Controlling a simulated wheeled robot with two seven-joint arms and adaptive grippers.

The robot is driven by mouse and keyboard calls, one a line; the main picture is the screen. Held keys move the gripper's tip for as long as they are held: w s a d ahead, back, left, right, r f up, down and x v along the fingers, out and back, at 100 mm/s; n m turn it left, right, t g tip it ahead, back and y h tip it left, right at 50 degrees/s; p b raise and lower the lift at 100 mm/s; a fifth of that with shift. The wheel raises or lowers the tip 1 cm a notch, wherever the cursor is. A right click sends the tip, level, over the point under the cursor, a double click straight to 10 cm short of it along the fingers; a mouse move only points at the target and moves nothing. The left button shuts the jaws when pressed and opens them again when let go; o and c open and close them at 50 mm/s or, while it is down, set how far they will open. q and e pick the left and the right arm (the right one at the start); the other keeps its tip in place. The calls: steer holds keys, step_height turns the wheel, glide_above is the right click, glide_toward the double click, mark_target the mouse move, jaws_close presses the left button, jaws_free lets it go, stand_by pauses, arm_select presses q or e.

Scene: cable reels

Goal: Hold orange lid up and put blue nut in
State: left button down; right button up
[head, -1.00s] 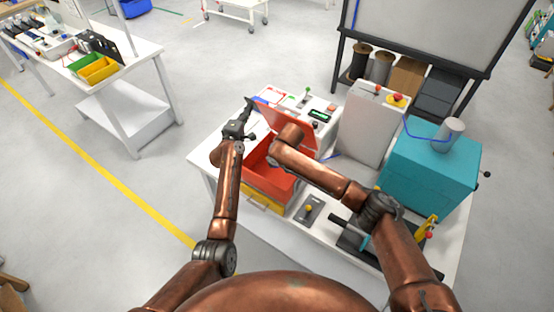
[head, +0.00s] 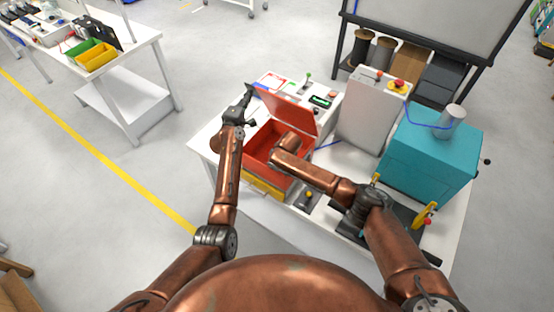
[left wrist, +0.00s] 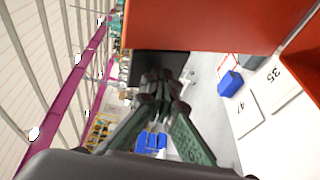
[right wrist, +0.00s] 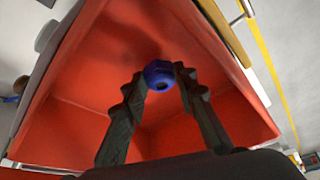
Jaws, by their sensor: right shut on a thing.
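The orange lid (head: 290,112) stands raised at the back of the open orange box (head: 250,158). My left gripper (head: 247,92) is at the lid's upper left corner. In the left wrist view its fingertips (left wrist: 165,92) are together, with the orange lid (left wrist: 215,22) close beside them; contact is unclear. My right gripper (right wrist: 160,80) is shut on the blue nut (right wrist: 158,73), which sits between its fingertips. The right wrist view shows the nut above the orange box interior (right wrist: 190,128). In the head view my right arm hides the nut and right gripper.
A teal machine (head: 432,150) with a metal cylinder stands at the right of the white table (head: 205,135). A grey upright panel (head: 368,125) stands behind the box's right side. A black fixture with yellow handles (head: 408,220) lies at the front right.

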steer(key=shift+f, duration=0.35)
steer(key=o, duration=0.8)
steer(key=shift+o, duration=0.2)
steer(key=shift+r, duration=0.1)
step_height(320, 180, up, 13)
steer(key=s+a+r, duration=0.1)
steer(key=s+a, duration=0.3)
steer(key=s, duration=0.5)
steer(key=s+a+r, duration=0.1)
steer(key=s+a, duration=0.3)
steer(key=s, duration=0.5)
steer(key=shift+s+a, duration=0.3)
steer(key=shift+a, duration=0.1)
